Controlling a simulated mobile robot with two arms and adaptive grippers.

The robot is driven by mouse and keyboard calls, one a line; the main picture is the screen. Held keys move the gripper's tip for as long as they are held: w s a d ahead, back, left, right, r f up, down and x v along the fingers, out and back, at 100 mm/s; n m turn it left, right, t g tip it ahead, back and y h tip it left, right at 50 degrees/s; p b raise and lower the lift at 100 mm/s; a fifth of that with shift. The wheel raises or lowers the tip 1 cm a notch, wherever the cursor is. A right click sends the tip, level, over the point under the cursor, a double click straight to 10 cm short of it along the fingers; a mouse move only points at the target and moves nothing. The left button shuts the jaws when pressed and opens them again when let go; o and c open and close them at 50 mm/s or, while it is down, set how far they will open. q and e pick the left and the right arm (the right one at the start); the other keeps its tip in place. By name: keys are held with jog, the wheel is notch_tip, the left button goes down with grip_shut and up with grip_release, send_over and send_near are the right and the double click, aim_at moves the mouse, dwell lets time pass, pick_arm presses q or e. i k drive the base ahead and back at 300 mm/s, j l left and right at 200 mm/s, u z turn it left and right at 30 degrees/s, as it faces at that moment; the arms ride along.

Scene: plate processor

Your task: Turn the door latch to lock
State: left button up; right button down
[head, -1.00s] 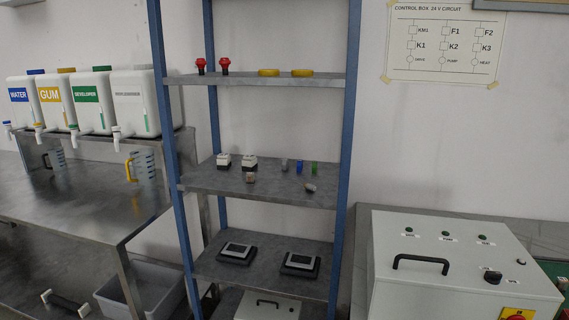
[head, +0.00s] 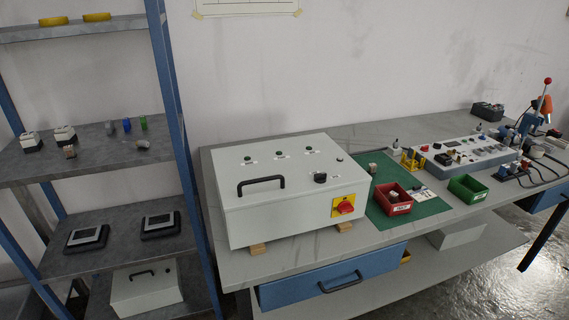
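A light grey control box (head: 290,190) stands on the workbench on small wooden blocks. A black handle (head: 261,185) and a round black knob (head: 320,178) are on its sloped top panel; whether this knob is the door latch I cannot tell. A red rotary switch on a yellow plate (head: 343,206) is on its front face at the right. The box looks closed. Neither of my grippers is in view.
A green mat (head: 425,208) with a red bin (head: 393,199) and a green bin (head: 467,189) lies right of the box. A test panel (head: 465,153) stands behind. A blue drawer (head: 330,277) is below the bench top. A shelf rack (head: 183,150) stands left.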

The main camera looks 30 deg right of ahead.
aim_at(320, 178)
jog(key=z, duration=1.25)
